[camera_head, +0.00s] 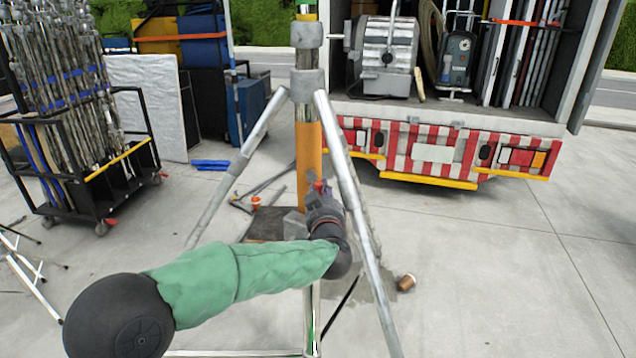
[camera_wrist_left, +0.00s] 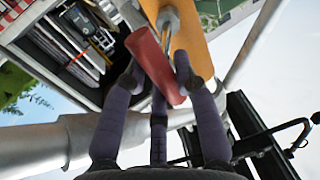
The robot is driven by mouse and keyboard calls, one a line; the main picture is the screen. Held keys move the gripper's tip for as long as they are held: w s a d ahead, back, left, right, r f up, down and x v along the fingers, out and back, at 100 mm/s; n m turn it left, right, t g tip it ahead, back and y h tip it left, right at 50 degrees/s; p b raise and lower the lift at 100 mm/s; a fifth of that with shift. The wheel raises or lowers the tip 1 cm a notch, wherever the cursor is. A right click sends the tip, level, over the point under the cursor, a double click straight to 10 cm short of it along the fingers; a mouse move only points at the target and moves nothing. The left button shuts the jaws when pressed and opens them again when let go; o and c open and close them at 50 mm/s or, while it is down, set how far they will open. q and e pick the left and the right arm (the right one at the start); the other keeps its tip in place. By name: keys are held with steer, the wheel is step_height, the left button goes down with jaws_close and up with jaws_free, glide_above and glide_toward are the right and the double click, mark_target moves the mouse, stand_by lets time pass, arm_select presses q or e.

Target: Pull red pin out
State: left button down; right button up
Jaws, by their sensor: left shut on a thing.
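The red pin (camera_wrist_left: 152,62) is a thick red cylinder between the fingers of my left gripper (camera_wrist_left: 158,82) in the left wrist view. In the head view, my left gripper (camera_head: 319,192) is at the front of the orange post (camera_head: 308,150), and a little red shows at its fingertips. The gripper is shut on the red pin. The orange post also shows in the left wrist view (camera_wrist_left: 196,45), close behind the pin, with a grey metal fitting (camera_wrist_left: 169,18) beside the pin's upper end. I cannot tell whether the pin sits in the post. My right gripper is not in view.
Grey tripod legs (camera_head: 352,190) spread on both sides of my left gripper. A loaded truck (camera_head: 430,150) stands behind at the right, a cart (camera_head: 85,175) at the left. A small brown roll (camera_head: 406,283) lies on the ground. The pavement at the right is mostly clear.

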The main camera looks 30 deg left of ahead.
arm_select(q)
steer(key=shift+d+f, duration=0.15)
steer(key=c, duration=0.9)
jaws_free()
steer(key=shift+s, duration=0.2)
steer(key=shift+c, duration=0.2)
steer(key=v, duration=1.2)
steer(key=shift+d, duration=0.1)
